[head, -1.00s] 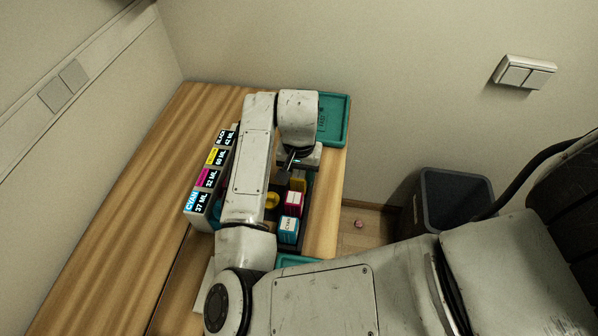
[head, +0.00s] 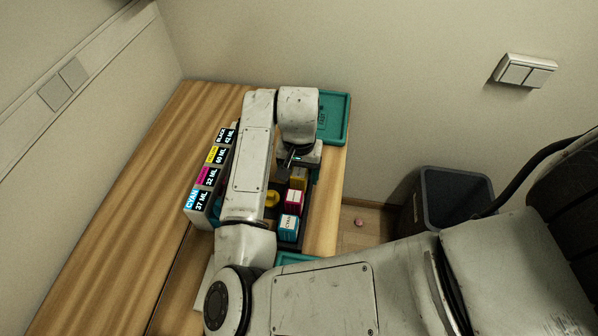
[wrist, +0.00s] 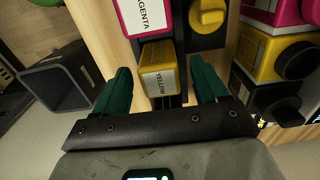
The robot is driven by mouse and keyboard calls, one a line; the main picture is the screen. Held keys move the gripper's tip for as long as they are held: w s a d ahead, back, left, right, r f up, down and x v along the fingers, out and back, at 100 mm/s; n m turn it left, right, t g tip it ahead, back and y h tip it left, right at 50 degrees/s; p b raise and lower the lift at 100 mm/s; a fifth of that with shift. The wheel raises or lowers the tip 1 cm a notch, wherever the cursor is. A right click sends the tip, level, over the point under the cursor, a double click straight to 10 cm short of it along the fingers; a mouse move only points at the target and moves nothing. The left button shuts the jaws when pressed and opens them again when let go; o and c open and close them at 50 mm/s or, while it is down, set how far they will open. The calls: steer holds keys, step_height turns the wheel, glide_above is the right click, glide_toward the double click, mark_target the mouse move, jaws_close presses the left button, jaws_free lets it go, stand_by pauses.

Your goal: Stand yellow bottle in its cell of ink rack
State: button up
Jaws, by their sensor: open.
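The yellow bottle (head: 299,179) stands upright in the dark ink rack (head: 306,228), in line with the magenta bottle (head: 294,198) and the cyan bottle (head: 288,228). My gripper (wrist: 161,82) is open, with one teal finger on each side of the yellow bottle and visible gaps between. The foot of the bottle is hidden, so how deep it sits in its cell cannot be told.
Labelled ink tanks (head: 208,178) stand left of the rack. A teal tray (head: 334,118) is at the back of the table. A dark bin (head: 455,198) stands on the floor to the right.

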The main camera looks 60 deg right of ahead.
step_height(320, 180, up, 12)
steer(key=shift+f, duration=0.15)
stand_by(0.4)
